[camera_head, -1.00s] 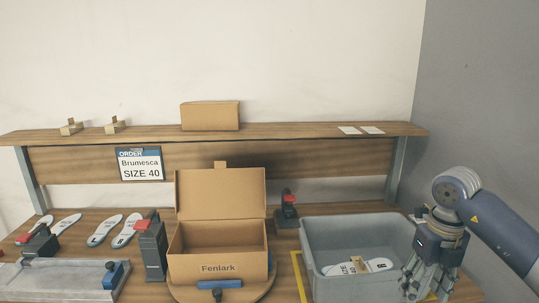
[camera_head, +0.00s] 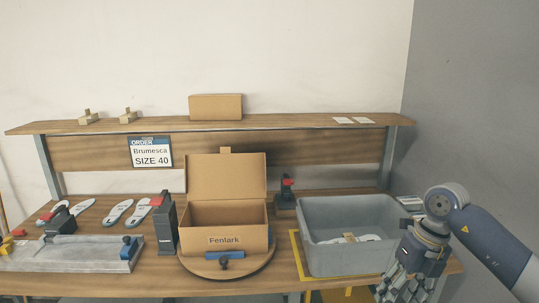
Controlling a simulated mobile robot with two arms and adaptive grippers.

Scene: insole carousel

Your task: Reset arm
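My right gripper (camera_head: 402,286) hangs at the lower right, its fingers pointing down in front of the grey bin (camera_head: 345,261). The fingers look spread, but the bottom edge cuts off their tips, so I cannot tell how they are set. My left gripper is not in view.
An open Fenlark box (camera_head: 225,241) stands on a round turntable (camera_head: 262,264). Pale insoles (camera_head: 118,212) lie at the left near a grey fixture (camera_head: 75,254). The grey bin holds a white insole (camera_head: 369,238). A Brumesca size 40 sign (camera_head: 151,152) hangs behind.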

